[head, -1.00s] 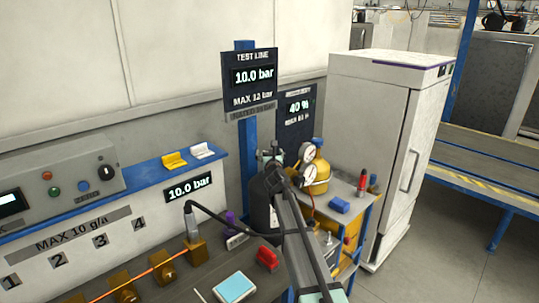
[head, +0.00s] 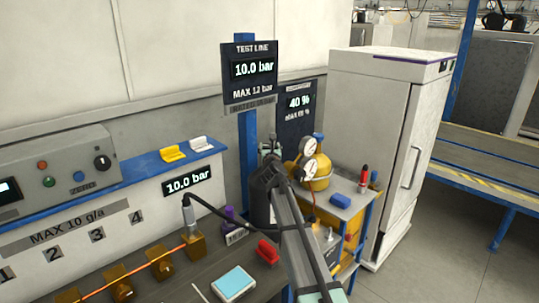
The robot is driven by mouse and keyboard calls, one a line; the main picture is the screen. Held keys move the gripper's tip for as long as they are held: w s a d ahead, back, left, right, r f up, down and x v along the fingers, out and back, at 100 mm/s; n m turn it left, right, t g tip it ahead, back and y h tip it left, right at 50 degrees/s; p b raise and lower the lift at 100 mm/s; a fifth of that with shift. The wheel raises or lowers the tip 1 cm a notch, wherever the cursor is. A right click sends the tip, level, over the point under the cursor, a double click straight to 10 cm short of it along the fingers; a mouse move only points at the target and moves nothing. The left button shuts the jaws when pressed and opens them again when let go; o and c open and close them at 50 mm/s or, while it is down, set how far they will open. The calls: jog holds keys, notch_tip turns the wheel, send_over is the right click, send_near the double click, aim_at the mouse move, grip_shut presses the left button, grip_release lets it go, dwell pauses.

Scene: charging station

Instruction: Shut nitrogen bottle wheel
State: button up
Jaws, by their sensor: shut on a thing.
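A dark gas bottle (head: 259,208), which I take to be the nitrogen bottle, stands upright behind the bench beside the blue post. My arm reaches from the bottom of the head view up to its top. My gripper (head: 267,165) is at the valve end of this bottle, shut on what I take to be its wheel. The wheel is hidden by my gripper and too small to make out. Grey valve fittings (head: 270,149) show just above my gripper.
A yellow bottle with two round gauges (head: 309,146) stands close at the right. The test line sign (head: 249,73) on the blue post reads 10.0 bar. A bench with brass valves and a cable (head: 215,208) lies at the left, a white cabinet (head: 372,140) at the right.

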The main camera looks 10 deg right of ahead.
jog(key=shift+w+f+m+h+b, duration=0.1)
jog(key=shift+f+m+h+b, duration=0.25)
jog(key=shift+b, duration=1.15)
jog(key=shift+m+h+b, duration=0.25)
jog(key=shift+h+b, duration=0.3)
jog(key=shift+b, duration=0.95)
jog(key=m+h+b, duration=0.1)
jog(key=b, duration=0.1)
jog(key=g+h+b, duration=0.1)
jog(key=b, duration=0.2)
jog(key=shift+r+m+h, duration=0.2)
jog(key=shift+m+h, duration=0.2)
jog(key=shift+h+b, duration=0.3)
jog(key=shift+w+r+m+g+h+b, duration=0.1)
jog(key=shift+r+m+g+h+b, duration=0.05)
jog(key=shift+m+g+h+b, duration=0.85)
jog(key=shift+d+r+m+g+h+b, duration=0.1)
jog(key=shift+m+g+h+b, duration=0.4)
jog(key=shift+m+h, duration=0.7)
jog(key=shift+s+d+h, duration=0.1)
jog(key=shift+s+h, duration=0.1)
jog(key=shift+h, duration=0.1)
jog(key=o, duration=1.2)
jog(key=shift+s, duration=0.1)
